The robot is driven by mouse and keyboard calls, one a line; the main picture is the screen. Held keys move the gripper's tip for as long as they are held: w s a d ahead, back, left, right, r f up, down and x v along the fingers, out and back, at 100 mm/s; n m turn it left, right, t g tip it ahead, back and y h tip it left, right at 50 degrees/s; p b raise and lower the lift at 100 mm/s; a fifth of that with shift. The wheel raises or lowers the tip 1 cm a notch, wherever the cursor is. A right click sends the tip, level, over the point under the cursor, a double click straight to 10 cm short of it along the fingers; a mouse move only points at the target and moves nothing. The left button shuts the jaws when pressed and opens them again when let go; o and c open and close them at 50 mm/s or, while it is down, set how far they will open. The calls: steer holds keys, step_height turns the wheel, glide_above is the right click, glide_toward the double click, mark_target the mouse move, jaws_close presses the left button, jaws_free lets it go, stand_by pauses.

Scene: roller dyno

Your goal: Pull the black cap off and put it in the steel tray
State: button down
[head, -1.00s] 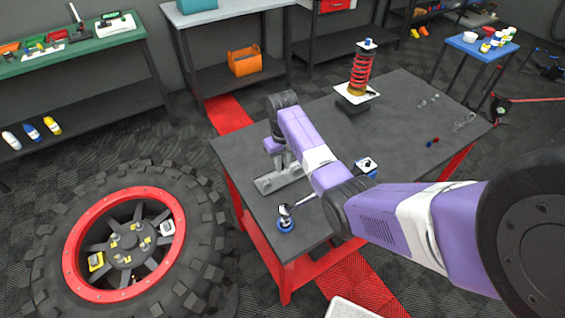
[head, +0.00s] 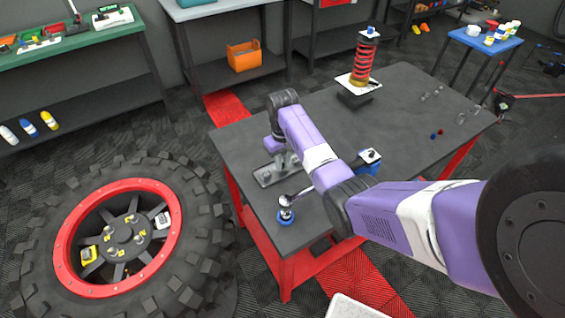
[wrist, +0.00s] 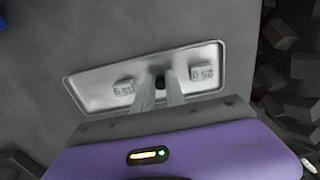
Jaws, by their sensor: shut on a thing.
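The steel tray (wrist: 100,101) lies on the dark workbench. It is shallow and holds two small marked metal blocks. It also shows in the head view (head: 264,180), partly hidden by my arm. My gripper (wrist: 160,84) points down over the tray's middle, between the blocks. Its two fingers are close together on a small black thing, the black cap (wrist: 160,80), of which only a bit shows between the fingertips. In the head view my gripper (head: 281,163) is at the tray and the cap cannot be made out. I cannot tell whether the cap touches the tray.
On the bench (head: 330,115), a ball-ended rod part (head: 286,214) on a blue base stands at the near corner. A blue block with a pale top (head: 370,158) sits behind my arm. A red spring unit (head: 363,68) stands farther back. A big tyre (head: 200,205) lies left.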

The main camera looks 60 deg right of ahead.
steer(key=c, duration=1.3)
jaws_free()
steer(key=shift+r+b, duration=0.3)
steer(key=shift+r, duration=3.6)
